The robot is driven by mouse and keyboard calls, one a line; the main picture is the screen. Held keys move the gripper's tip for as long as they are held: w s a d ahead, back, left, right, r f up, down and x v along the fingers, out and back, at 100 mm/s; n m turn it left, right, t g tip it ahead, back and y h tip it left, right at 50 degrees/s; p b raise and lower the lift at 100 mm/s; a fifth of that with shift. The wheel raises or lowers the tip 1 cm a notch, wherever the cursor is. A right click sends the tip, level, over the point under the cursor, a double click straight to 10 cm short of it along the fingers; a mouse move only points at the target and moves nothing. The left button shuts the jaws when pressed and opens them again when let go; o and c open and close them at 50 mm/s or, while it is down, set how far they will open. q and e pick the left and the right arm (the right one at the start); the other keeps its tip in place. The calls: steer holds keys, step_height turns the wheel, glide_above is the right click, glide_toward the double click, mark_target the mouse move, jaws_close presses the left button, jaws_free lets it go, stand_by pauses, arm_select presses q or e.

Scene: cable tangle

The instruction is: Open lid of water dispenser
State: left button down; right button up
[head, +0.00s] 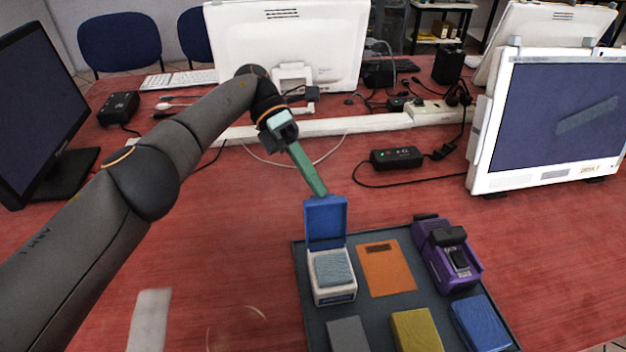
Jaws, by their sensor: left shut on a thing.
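A small white box (333,290) with a raised blue lid (326,222) sits at the left of a dark tray (299,262). It is the only lidded thing I see, so I take it for the water dispenser. The lid stands nearly upright at the back, and a grey-blue textured inside (333,267) shows below it. My left gripper (322,192) reaches down from behind with long green fingers, shut at the lid's top edge. The exact contact on the lid is small and hard to see. My right gripper is not in view.
The tray also holds an orange panel (386,268), a purple device (447,255), and yellow (416,331), blue (480,324) and grey (347,335) blocks. A black adapter (396,158) and cables lie behind. Monitors stand left, back and right.

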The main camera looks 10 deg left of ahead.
arm_select(q)
steer(key=shift+s+d+f, duration=0.1)
steer(key=shift+s+f, duration=0.05)
steer(key=shift+f, duration=0.55)
steer(key=shift+s+f, duration=0.1)
steer(key=shift+f, duration=0.55)
steer(key=c, duration=0.9)
jaws_free()
steer(key=shift+c, duration=0.2)
steer(key=shift+r, duration=0.15)
step_height(320, 180, up, 4)
steer(key=shift+w+f+p, duration=0.1)
steer(key=shift+f+p, duration=0.05)
steer(key=shift+p, duration=0.45)
steer(key=s+d+r+p, duration=0.1)
steer(key=s+r, duration=0.9)
steer(key=s, duration=0.4)
steer(key=shift+d+r, duration=0.2)
